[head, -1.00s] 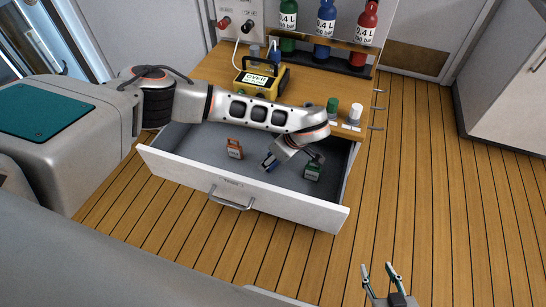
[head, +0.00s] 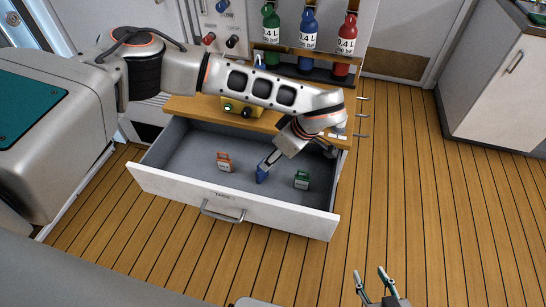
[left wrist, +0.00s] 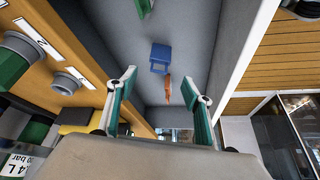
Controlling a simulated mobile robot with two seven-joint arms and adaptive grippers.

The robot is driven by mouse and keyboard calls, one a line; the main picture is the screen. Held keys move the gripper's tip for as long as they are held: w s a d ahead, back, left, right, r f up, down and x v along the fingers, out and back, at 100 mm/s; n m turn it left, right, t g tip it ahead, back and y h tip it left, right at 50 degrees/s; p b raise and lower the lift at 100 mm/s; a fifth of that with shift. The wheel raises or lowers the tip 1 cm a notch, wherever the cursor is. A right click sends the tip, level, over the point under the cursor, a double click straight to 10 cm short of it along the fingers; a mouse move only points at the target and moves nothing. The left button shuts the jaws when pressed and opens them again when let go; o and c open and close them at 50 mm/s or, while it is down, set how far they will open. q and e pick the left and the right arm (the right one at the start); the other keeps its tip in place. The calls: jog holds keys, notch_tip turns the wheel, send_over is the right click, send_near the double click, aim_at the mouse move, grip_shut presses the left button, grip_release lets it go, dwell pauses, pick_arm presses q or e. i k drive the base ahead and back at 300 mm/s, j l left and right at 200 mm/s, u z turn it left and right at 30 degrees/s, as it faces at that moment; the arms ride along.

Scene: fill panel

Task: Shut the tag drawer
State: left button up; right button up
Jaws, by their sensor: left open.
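The tag drawer (head: 275,220) stands pulled out of the wooden bench, its white front and metal handle (head: 222,211) facing me. On its grey floor are an orange tag (head: 223,162), a blue tag (head: 262,173) and a green tag (head: 302,180). My left gripper (left wrist: 160,75) is open, its two green-padded fingers apart and empty. In the head view it is over the drawer by the blue tag, its fingers mostly hidden. The left wrist view shows the blue tag (left wrist: 160,58) beyond the fingertips. My right gripper (head: 370,271) is open and empty, in front of the drawer.
Green (head: 271,35), blue (head: 308,40) and red (head: 346,45) bottles stand in a rack behind the bench. A yellow device (head: 240,107) sits on the bench top, partly hidden by my left arm. Wooden floor (head: 420,190) is clear right of the drawer.

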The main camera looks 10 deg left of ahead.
aim_at(180, 166)
jog(key=k+l, duration=0.1)
jog(key=l, duration=0.25)
jog(key=k+l, duration=0.1)
jog(key=l, duration=0.25)
jog(key=k+l, duration=0.1)
jog(key=l, duration=0.25)
jog(key=k+l, duration=0.1)
jog(key=l, duration=0.2)
